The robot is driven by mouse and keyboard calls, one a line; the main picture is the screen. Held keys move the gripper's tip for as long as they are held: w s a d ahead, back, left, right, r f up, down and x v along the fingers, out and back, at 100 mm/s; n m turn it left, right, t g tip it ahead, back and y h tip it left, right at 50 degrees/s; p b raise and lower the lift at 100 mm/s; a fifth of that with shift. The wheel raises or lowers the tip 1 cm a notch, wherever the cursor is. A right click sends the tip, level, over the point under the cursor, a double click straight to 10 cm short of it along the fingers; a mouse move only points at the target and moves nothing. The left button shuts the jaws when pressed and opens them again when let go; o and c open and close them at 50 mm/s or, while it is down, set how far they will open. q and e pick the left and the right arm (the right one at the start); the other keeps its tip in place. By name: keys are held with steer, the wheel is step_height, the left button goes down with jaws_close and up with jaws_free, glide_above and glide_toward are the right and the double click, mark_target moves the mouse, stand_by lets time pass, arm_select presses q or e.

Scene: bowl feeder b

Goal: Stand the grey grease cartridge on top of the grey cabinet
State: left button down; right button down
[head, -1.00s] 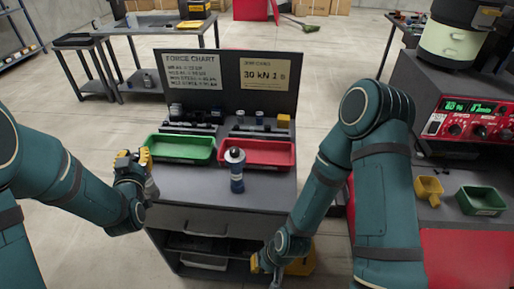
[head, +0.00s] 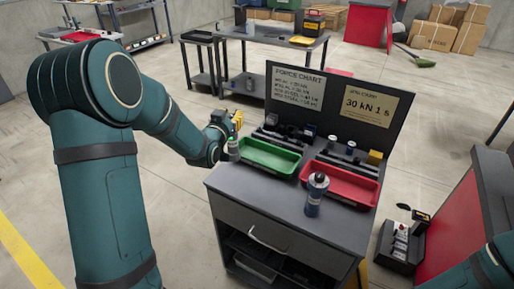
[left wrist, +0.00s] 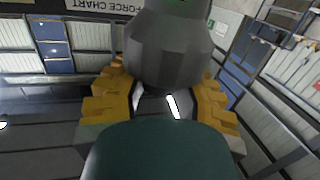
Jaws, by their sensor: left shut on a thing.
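The grey grease cartridge (head: 233,149) is held by my left gripper (head: 236,122) at the left edge of the grey cabinet (head: 245,190), beside the green tray. It looks roughly upright. I cannot tell whether its base touches the cabinet top. In the left wrist view the yellow fingers of my left gripper (left wrist: 165,98) are shut around the cartridge (left wrist: 168,50), whose near end fills the upper middle. My right gripper is out of view; only part of my right arm shows at the lower right.
A green tray (head: 243,160) and a red tray (head: 369,200) lie on the cabinet. A blue and grey canister (head: 315,196) stands near its front. The top's front left is clear. A sign panel (head: 330,75) rises at the back.

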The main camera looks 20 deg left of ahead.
mark_target(230, 144)
arm_select(q)
step_height(230, 144, down, 9)
steer(key=shift+w+f+b, duration=0.1)
steer(key=shift+f+b, duration=0.05)
steer(key=shift+b, duration=0.65)
steer(key=c, duration=0.8)
jaws_free()
steer(key=shift+o, duration=0.3)
